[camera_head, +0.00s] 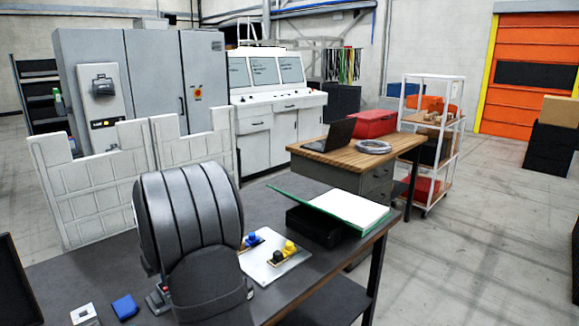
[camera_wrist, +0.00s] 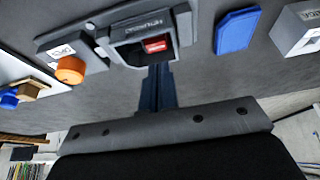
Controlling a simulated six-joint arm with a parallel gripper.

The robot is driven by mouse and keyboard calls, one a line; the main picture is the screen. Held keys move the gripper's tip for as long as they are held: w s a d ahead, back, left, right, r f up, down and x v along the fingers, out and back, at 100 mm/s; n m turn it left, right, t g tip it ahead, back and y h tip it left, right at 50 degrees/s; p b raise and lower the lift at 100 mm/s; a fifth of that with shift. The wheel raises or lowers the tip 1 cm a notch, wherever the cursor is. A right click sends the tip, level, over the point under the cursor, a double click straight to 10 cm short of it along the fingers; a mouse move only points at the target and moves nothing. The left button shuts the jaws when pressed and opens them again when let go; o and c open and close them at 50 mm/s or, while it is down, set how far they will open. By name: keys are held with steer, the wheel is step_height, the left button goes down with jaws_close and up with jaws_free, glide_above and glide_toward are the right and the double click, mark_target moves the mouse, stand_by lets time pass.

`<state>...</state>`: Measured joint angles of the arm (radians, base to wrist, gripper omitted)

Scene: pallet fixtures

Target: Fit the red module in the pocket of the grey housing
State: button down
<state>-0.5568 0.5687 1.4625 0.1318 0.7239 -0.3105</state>
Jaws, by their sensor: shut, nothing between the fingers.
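The grey housing (camera_wrist: 118,58) is near the top of the wrist view, with lettering on its face. The red module (camera_wrist: 156,44) shows inside the housing's pocket, with pale lettering on it. I cannot tell how deep or level it sits. My gripper (camera_wrist: 159,70) is shut and empty, its fingers close in front of the housing's pocket edge. I cannot tell whether they touch it. In the head view, my arm hides the gripper and most of the housing; a small grey and red part (camera_head: 158,297) shows at the arm's left edge.
A blue block (camera_wrist: 236,30) and a pale grey lettered block (camera_wrist: 300,28) lie beside the housing. An orange knob (camera_wrist: 70,70) stands on its other side.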

step_height(320, 180, up, 5)
stand_by(0.6)
step_height(320, 180, down, 7)
stand_by(0.7)
